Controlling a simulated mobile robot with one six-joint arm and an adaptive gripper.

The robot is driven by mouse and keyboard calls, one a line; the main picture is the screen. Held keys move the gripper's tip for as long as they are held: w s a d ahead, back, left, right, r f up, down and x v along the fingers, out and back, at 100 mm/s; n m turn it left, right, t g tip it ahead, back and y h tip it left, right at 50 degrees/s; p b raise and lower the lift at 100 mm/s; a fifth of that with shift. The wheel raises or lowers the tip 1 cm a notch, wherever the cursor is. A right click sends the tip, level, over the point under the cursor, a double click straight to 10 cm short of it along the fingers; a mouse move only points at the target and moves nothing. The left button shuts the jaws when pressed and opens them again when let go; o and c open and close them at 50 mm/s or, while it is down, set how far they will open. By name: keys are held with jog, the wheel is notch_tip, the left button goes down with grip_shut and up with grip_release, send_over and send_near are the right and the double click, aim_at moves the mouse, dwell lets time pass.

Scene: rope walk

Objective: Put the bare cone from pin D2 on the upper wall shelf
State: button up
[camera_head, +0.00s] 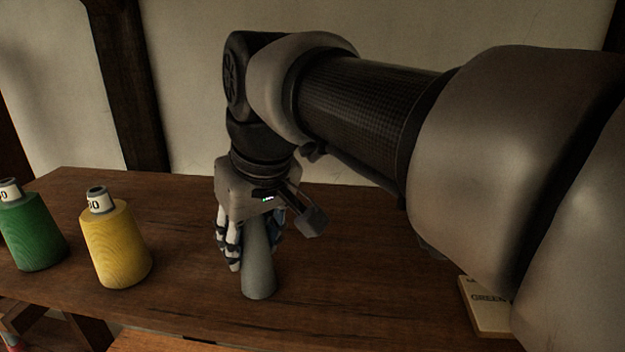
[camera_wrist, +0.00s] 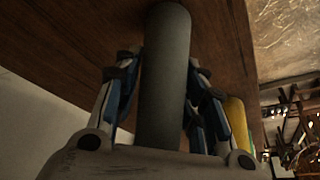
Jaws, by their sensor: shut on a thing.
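The bare grey cone (camera_head: 258,265) is upright in my gripper (camera_head: 250,240), at a wooden shelf or table top (camera_head: 370,255). Its lower end is at or just above the wood; I cannot tell whether it touches. In the wrist view the cone (camera_wrist: 165,75) stands between the two fingers of my gripper (camera_wrist: 165,90), which are shut on it from both sides. The cone's upper end is hidden by the gripper in the head view. Pin D2 is not recognisable in these frames.
A yellow spool (camera_head: 117,245) and a green spool (camera_head: 32,235) stand to the left on the same wood. A pale sign reading "GREEN" (camera_head: 487,305) lies at the right, partly behind my arm. A dark wall post (camera_head: 130,90) rises behind. Bare wood lies between the yellow spool and the cone.

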jog(key=o, duration=0.9)
jog(key=shift+f, duration=0.1)
jog(key=shift+o, duration=0.2)
jog(key=shift+r, duration=0.3)
jog(key=p+v, duration=0.1)
jog(key=v, duration=1)
jog(key=shift+s+d+r, duration=0.15)
jog(key=shift+d+r, duration=0.05)
jog(key=shift+r, duration=0.1)
